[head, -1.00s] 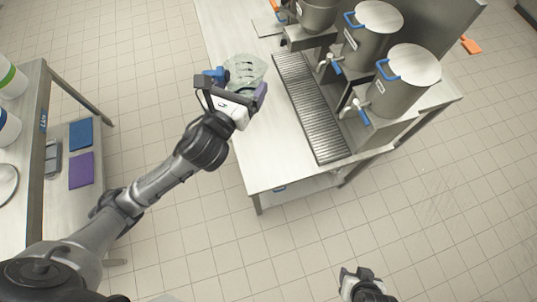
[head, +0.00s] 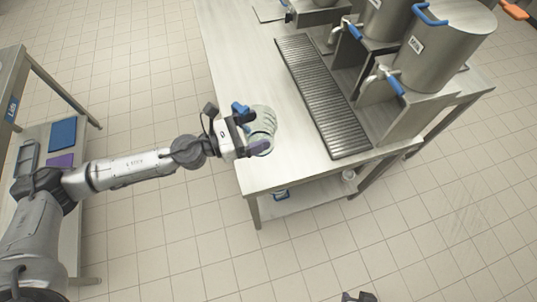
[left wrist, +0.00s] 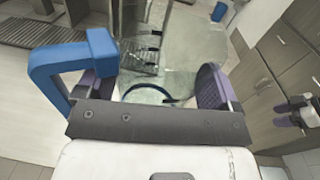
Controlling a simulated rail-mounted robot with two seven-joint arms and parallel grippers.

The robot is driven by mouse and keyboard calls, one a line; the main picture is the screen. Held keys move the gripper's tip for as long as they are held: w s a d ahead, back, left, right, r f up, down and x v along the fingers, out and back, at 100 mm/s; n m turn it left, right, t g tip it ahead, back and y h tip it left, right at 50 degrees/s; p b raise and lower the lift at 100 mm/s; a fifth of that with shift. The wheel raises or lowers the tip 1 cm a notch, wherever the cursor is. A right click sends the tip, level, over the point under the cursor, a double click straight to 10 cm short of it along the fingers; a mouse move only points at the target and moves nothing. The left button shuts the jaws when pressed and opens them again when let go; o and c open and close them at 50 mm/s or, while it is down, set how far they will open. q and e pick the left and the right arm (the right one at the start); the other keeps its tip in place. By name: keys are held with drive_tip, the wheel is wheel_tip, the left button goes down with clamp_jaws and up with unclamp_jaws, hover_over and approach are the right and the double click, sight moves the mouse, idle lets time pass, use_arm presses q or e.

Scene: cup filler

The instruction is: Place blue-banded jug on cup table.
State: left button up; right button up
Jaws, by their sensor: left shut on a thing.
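The jug (head: 263,122) is clear, with dark markings. In the left wrist view the clear jug (left wrist: 185,50) fills the space between the fingers, with a dark blue band near its lower end. A blue handle-like piece (left wrist: 70,65) stands beside the left finger. My left gripper (head: 250,130) is shut on the jug from the left, with purple pads at its sides. The jug appears over the left edge of the steel dispenser table (head: 235,60); whether it touches is unclear. I cannot tell which table is the cup table. My right gripper (head: 358,297) barely shows at the bottom edge.
A ribbed drip tray (head: 322,95) runs before steel dispensers (head: 445,45) with blue-handled taps. The tabletop between jug and tray is bare. A table labelled "Lids" (head: 25,75) stands left, with blue and purple items on its lower shelf. Tiled floor lies between the tables.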

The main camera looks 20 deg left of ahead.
use_arm(q)
drive_tip(key=f+b, duration=0.1)
drive_tip(key=f, duration=0.2)
drive_tip(key=f+m+g+h+b, duration=0.1)
drive_tip(key=f, duration=0.2)
drive_tip(key=f+g+b, duration=0.1)
drive_tip(key=f+b, duration=0.1)
drive_tip(key=f, duration=0.1)
drive_tip(key=shift+s+a+f+m+h, duration=0.1)
drive_tip(key=shift+s+a+m+h, duration=0.25)
drive_tip(key=shift+s+m+h, duration=0.05)
drive_tip(key=w+f+b, duration=0.1)
drive_tip(key=w+f, duration=0.2)
drive_tip(key=w+f+b, duration=0.1)
drive_tip(key=w+f, duration=0.2)
drive_tip(key=w, duration=0.1)
drive_tip(key=w+f+b, duration=0.1)
drive_tip(key=w+f, duration=0.2)
drive_tip(key=w, duration=0.1)
drive_tip(key=shift+a+f, duration=0.4)
drive_tip(key=shift+f, duration=0.45)
drive_tip(key=shift+f, duration=0.2)
drive_tip(key=o, duration=0.9)
